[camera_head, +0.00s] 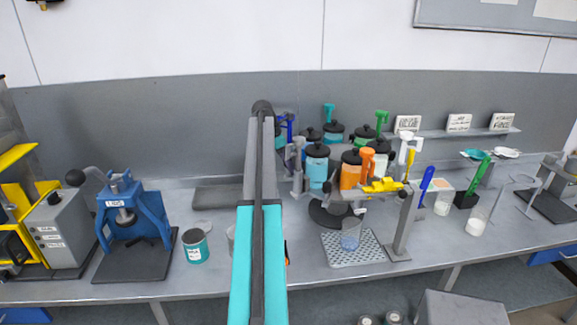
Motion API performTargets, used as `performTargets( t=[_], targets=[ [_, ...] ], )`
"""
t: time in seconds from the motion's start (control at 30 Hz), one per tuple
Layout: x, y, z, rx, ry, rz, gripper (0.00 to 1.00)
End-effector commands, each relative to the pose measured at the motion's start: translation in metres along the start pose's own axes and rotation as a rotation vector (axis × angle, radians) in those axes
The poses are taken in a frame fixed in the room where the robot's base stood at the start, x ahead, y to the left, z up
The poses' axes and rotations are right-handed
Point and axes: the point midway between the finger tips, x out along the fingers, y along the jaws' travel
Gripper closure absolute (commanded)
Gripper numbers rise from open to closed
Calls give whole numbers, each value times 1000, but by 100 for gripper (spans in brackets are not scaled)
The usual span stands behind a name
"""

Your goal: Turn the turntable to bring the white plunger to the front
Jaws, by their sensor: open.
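The turntable (330,214) has a dark round base and carries several lidded canisters in different colours, each with a spout or plunger close by. The white plunger (410,143) stands at the right side of the ring. The orange plunger (367,160) is nearer the front, beside the orange canister (350,176). A blue plunger (289,127) is at the left; a teal plunger (329,112) and a green plunger (381,121) are at the back. My arm rises through the middle of the view, left of the turntable. My gripper does not show; it seems hidden behind the arm.
A grey post (404,228) with a yellow part (383,186) stands close by. A blue press (131,212) and teal can (196,246) are left.

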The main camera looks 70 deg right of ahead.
Motion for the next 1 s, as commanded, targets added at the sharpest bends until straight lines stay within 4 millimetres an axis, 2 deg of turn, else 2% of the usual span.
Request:
performTargets(
  t=[0.17,0.37,1.0],
  targets=[
    [-2,0,0,0,0,0,58],
    [-14,1,-1,0,0,1,58],
    [-99,1,0,-1,0,2,58]
  ],
)
